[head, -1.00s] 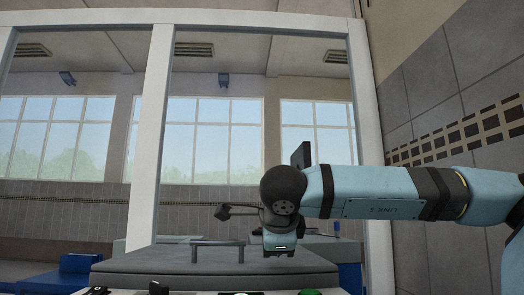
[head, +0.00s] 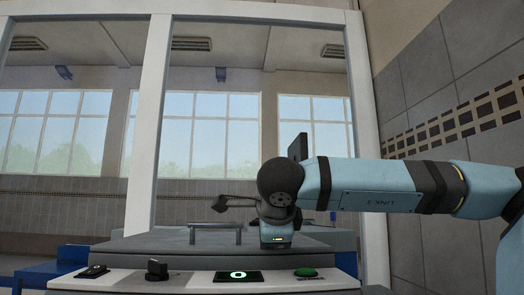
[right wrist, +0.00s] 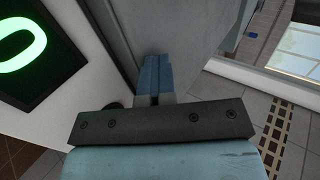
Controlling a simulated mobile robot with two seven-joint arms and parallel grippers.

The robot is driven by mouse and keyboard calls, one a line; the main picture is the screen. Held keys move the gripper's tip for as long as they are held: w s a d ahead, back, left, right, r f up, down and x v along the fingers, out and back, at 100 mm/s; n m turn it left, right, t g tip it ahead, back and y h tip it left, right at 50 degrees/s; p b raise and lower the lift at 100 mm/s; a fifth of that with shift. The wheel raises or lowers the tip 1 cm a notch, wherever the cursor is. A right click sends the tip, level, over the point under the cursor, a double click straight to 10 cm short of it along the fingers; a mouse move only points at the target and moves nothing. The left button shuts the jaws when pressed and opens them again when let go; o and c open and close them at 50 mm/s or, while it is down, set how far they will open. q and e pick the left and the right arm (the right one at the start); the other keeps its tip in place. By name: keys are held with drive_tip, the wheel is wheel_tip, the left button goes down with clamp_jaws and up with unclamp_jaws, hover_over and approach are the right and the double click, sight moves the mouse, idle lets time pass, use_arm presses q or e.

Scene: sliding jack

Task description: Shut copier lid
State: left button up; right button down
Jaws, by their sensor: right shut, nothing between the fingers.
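The copier lid (head: 150,245) is a grey slab with a bar handle (head: 215,227) across its top, behind the white front panel (head: 120,282). It looks nearly flat; I cannot tell whether any gap is left under it. My right gripper (head: 276,243) points down over the lid, just right of the handle. In the right wrist view its blue fingers (right wrist: 154,78) are together and empty, close to a grey surface of the copier; contact is unclear. My left gripper is not in view.
The front panel carries a black knob (head: 157,269), a lit green display (head: 238,276), a green button (head: 306,272) and a small dark device (head: 91,272). Blue furniture (head: 45,272) stands behind at left. A white frame post (head: 157,130) rises behind the copier.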

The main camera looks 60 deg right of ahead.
use_arm(q)
drive_tip(key=p, duration=0.1)
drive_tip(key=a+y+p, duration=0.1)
drive_tip(key=p, duration=0.1)
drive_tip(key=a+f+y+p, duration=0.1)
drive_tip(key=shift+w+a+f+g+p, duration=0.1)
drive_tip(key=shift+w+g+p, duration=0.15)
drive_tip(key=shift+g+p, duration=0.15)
use_arm(e)
drive_tip(key=w+d+r+v, duration=0.1)
drive_tip(key=v, duration=1.1)
drive_tip(key=shift+s+r, duration=0.15)
drive_tip(key=shift+r, duration=0.35)
drive_tip(key=shift+a, duration=0.1)
